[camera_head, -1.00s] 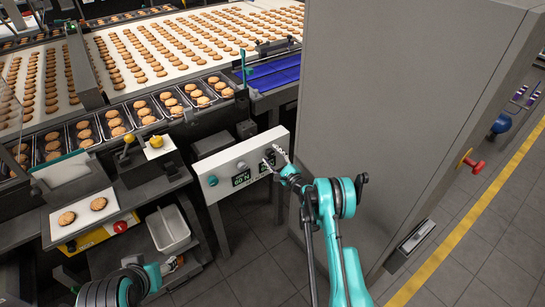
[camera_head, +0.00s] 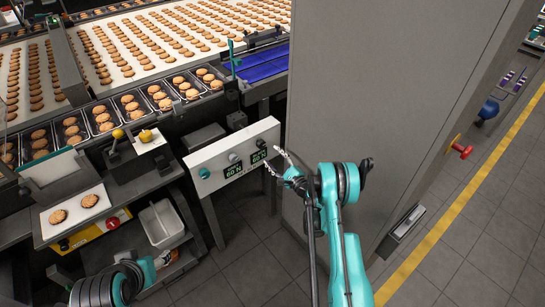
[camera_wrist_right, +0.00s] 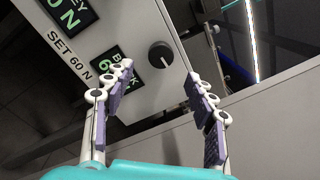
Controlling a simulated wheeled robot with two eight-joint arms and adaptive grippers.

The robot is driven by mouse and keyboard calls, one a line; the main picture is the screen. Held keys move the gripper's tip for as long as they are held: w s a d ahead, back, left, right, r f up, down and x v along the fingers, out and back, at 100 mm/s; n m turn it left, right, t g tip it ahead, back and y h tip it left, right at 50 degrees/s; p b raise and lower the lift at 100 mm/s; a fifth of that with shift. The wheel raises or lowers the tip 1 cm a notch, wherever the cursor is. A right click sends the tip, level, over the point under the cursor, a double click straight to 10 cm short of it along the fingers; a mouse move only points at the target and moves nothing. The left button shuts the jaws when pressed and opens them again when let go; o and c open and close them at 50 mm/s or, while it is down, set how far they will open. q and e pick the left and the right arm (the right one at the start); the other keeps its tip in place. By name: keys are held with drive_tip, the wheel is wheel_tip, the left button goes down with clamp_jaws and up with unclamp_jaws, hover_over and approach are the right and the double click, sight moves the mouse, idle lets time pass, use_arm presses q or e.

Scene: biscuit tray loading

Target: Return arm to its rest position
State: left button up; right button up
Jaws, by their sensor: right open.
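My right arm is teal and comes in from the bottom of the head view. Its gripper (camera_head: 277,167) is just off the right end of the white control panel (camera_head: 218,170), open and with nothing between the fingers. In the right wrist view, the open gripper (camera_wrist_right: 158,105) has its purple-padded fingers spread apart. The panel (camera_wrist_right: 125,25), with a black knob (camera_wrist_right: 160,56) and green-digit displays, lies beyond the fingers.
A large grey cabinet (camera_head: 375,110) stands close to the right gripper. Behind the panel, biscuit trays (camera_head: 130,103) line the conveyor (camera_head: 150,45). At left are a board with two biscuits (camera_head: 70,218) and a white bin (camera_head: 162,222). Floor (camera_head: 255,255) is open below the panel.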

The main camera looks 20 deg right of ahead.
drive_tip(key=a+r+n+g, duration=0.2)
drive_tip(key=a+r+n, duration=0.2)
drive_tip(key=r, duration=0.4)
drive_tip(key=s+a+r+n+g, duration=0.5)
drive_tip(key=s+a+r+n, duration=0.35)
drive_tip(key=s+r, duration=0.35)
drive_tip(key=s+d+n+g+h, duration=0.1)
drive_tip(key=s+n, duration=0.4)
drive_tip(key=s, duration=0.9)
drive_tip(key=s+d+n+g+h, duration=0.2)
drive_tip(key=s+d+n+h, duration=0.1)
drive_tip(key=s, duration=1.1)
drive_tip(key=shift+s+f+n+g+h, duration=0.2)
drive_tip(key=shift+f+n+g+h, duration=0.1)
drive_tip(key=shift+n+h, duration=0.65)
drive_tip(key=shift+a, duration=0.1)
